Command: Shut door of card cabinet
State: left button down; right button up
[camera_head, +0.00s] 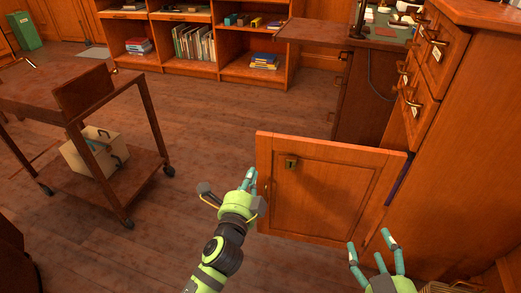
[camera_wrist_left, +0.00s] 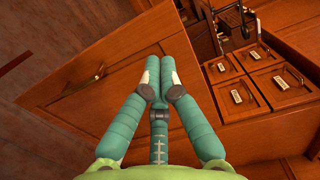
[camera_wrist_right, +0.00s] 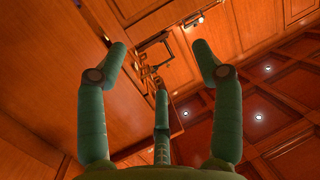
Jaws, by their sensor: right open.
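The card cabinet (camera_head: 455,130) stands at the right, with small labelled drawers above. Its wooden door (camera_head: 335,185) stands open, swung out to the left from its hinged side at the right. A dark lock plate or handle (camera_head: 291,163) is near the door's free upper corner. My left gripper (camera_head: 250,181) is at the door's free left edge, fingers together and seemingly empty; whether it touches is unclear. In the left wrist view the door panel (camera_wrist_left: 95,60) fills the space beyond the shut fingers (camera_wrist_left: 165,75). My right gripper (camera_head: 370,242) is open and empty, near the door's lower right.
A wooden cart (camera_head: 105,185) with a box on its lower shelf stands at the left. Shelves with books (camera_head: 195,45) line the back. A desk (camera_head: 335,38) with items stands beyond the door. Bare floor lies between cart and door.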

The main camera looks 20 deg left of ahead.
pick_arm(q)
jog(key=b, duration=0.1)
send_near(263, 144)
jog(key=w, duration=0.3)
jog(key=w+b, duration=0.1)
jog(key=w, duration=0.3)
jog(key=shift+a, duration=0.2)
pick_arm(e)
jog(key=s+a+r+n+t+y, duration=0.2)
jog(key=r+t+y, duration=0.3)
jog(key=r, duration=0.8)
jog(key=shift+s+a+r+t, duration=0.4)
jog(key=shift+s+a+t, duration=0.25)
jog(key=shift+t, duration=0.45)
pick_arm(q)
jog(key=shift+w+a+r, duration=0.1)
pick_arm(e)
jog(key=shift+w+f, duration=0.1)
jog(key=shift+w, duration=0.1)
